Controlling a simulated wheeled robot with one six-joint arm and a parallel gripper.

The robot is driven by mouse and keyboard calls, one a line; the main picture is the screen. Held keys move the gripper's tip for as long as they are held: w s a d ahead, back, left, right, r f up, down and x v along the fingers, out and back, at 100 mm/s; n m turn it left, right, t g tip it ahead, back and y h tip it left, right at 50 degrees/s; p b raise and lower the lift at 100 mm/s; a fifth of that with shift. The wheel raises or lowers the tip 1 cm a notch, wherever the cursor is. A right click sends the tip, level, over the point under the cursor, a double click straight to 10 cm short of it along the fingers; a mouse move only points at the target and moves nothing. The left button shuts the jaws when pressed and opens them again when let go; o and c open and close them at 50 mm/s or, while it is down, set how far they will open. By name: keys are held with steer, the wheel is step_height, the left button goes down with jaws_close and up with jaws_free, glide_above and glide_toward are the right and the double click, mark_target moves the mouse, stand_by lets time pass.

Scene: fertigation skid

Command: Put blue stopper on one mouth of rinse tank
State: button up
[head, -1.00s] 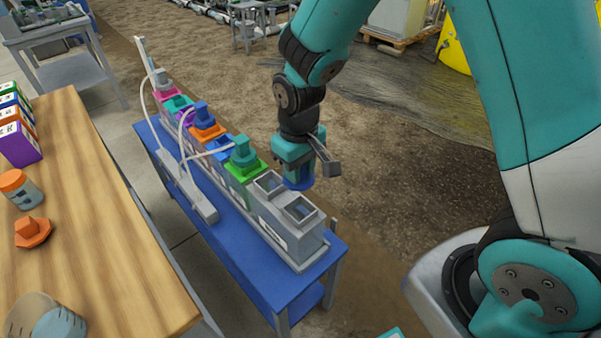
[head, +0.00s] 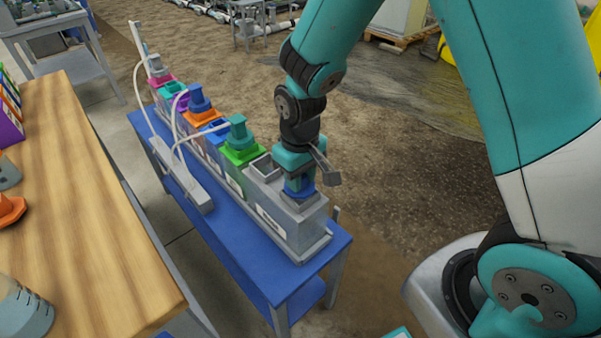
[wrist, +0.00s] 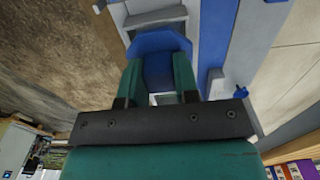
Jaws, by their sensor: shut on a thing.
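The grey rinse tank (head: 284,228) stands at the near end of the row on the blue bench, with two square mouths on top. The far mouth (head: 262,167) is open and uncovered. My gripper (head: 299,184) points down over the near mouth and is shut on the blue stopper (head: 300,193). The stopper is at the near mouth, which it largely hides; I cannot tell whether it is seated or just above. In the wrist view the blue stopper (wrist: 158,42) sits between the two green fingers, with grey tank parts (wrist: 155,17) around it.
Farther along the blue bench (head: 335,247) stand several tanks with coloured tops, including a green stopper (head: 238,135). White hoses and a white strip (head: 185,182) run along their left side. A wooden table (head: 85,220) with an orange stopper (head: 10,210) is at left.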

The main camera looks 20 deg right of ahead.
steer(key=shift+f, duration=0.35)
steer(key=o, duration=1)
steer(key=shift+c, duration=0.2)
steer(key=shift+r, duration=0.15)
step_height(320, 180, up, 17)
steer(key=p, duration=0.3)
steer(key=shift+r, duration=0.1)
